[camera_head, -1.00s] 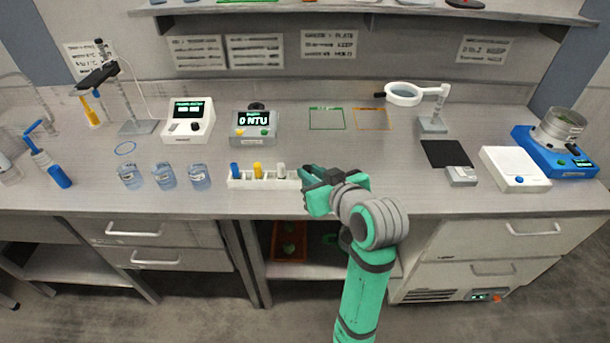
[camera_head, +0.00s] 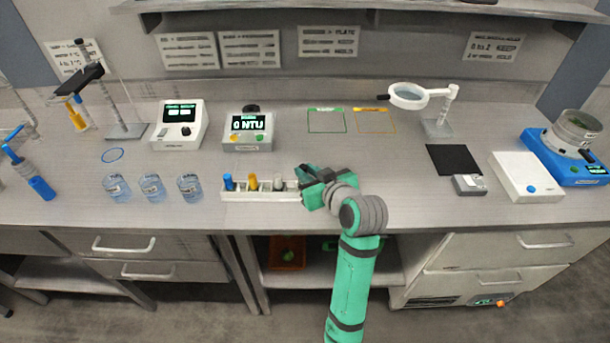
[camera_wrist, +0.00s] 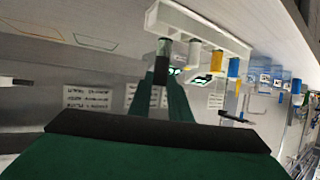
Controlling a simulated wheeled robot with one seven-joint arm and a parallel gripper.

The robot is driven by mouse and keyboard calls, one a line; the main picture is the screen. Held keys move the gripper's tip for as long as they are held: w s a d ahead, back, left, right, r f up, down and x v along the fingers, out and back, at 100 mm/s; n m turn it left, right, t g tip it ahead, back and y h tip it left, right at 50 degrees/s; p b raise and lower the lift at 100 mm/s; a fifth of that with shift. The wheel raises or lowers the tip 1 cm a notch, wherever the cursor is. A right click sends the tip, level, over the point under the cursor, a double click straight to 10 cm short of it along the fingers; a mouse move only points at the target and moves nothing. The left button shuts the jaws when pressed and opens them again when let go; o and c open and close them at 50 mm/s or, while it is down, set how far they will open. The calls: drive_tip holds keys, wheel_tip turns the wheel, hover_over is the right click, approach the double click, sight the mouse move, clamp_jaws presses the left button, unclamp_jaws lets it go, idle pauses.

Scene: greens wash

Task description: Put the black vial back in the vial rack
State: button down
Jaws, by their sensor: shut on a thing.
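The white vial rack (camera_head: 262,197) stands on the bench near its front edge, holding a blue vial (camera_head: 228,182), a yellow vial (camera_head: 253,181) and a white-topped vial (camera_head: 279,182). My gripper (camera_head: 304,174) is at the rack's right end. In the wrist view my gripper (camera_wrist: 164,72) is shut on the black vial (camera_wrist: 164,47), whose dark end shows between the fingertips. It overlaps the end of the rack (camera_wrist: 205,28), beside the white-topped vial (camera_wrist: 194,51). I cannot tell whether it sits in a slot. In the head view my gripper hides the black vial.
Several blue-tinted beakers (camera_head: 151,187) stand left of the rack. The turbidity meter (camera_head: 248,129) is behind it. A magnifier (camera_head: 409,97), a black mat (camera_head: 453,160) and a white device (camera_head: 526,176) are to the right.

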drive_tip(key=shift+w+f, duration=0.35)
drive_tip(key=shift+f, duration=0.1)
drive_tip(key=f, duration=0.3)
drive_tip(key=shift+w+f, duration=0.1)
drive_tip(key=shift+w, duration=0.2)
drive_tip(key=shift+s+a, duration=0.1)
drive_tip(key=shift+a, duration=0.05)
drive_tip(key=shift+s+d+f, duration=0.1)
drive_tip(key=shift+d, duration=0.15)
drive_tip(key=c, duration=1.6)
unclamp_jaws()
drive_tip(key=shift+a, duration=0.1)
drive_tip(key=shift+c, duration=0.2)
drive_tip(key=v, duration=1.2)
